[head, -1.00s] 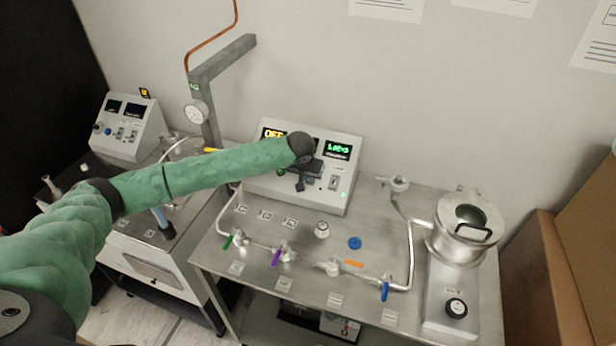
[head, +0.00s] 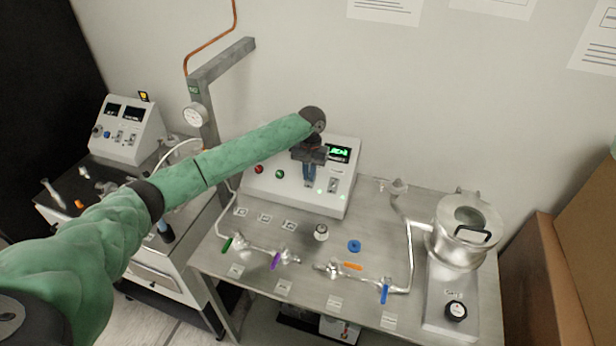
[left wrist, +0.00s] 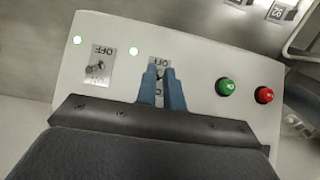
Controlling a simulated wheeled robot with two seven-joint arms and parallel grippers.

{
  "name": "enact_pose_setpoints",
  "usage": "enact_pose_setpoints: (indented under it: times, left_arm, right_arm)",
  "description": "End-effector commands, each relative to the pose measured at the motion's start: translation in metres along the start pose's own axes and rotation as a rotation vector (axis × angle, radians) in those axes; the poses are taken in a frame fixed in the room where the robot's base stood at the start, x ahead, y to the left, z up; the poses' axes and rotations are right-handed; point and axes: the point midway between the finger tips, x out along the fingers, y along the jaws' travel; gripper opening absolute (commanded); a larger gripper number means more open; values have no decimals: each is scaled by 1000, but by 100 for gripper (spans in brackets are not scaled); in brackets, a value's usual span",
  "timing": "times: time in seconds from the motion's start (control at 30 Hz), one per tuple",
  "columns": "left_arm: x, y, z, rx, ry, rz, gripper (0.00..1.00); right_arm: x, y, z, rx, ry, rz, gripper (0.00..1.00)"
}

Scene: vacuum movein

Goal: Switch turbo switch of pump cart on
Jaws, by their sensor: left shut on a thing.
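The grey-white control box (head: 290,198) stands at the back of the right-hand metal cart. Its sloped face carries a red button, a green button and two toggle switches. My left gripper (head: 309,180) is at the middle of this face. In the left wrist view, its blue fingers (left wrist: 163,78) are shut on the middle toggle switch, which they mostly hide, over a plate (left wrist: 161,61) marked OFF. The other toggle switch (left wrist: 97,68) is free, to the left in that view. Two small lights glow by the switches. My right gripper is out of view.
The cart top (head: 300,238) holds pipes with coloured valve handles and a metal chamber (head: 463,240) at the right. A second cart with a similar box (head: 128,128) stands at the left. My left arm hides part of the control box and its left display.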

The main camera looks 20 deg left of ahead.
Motion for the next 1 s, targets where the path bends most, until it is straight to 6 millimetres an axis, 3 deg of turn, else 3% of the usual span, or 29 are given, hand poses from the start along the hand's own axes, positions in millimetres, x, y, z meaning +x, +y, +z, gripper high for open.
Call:
enact_pose_setpoints:
  times: [0.5,1.0]
  left_arm:
    - [-6,0,-17,-3,-335,0,0]
    - [-5,-1,-20,-2,-397,0,0]
  right_arm:
    - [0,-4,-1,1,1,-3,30]
    - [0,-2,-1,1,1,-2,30]
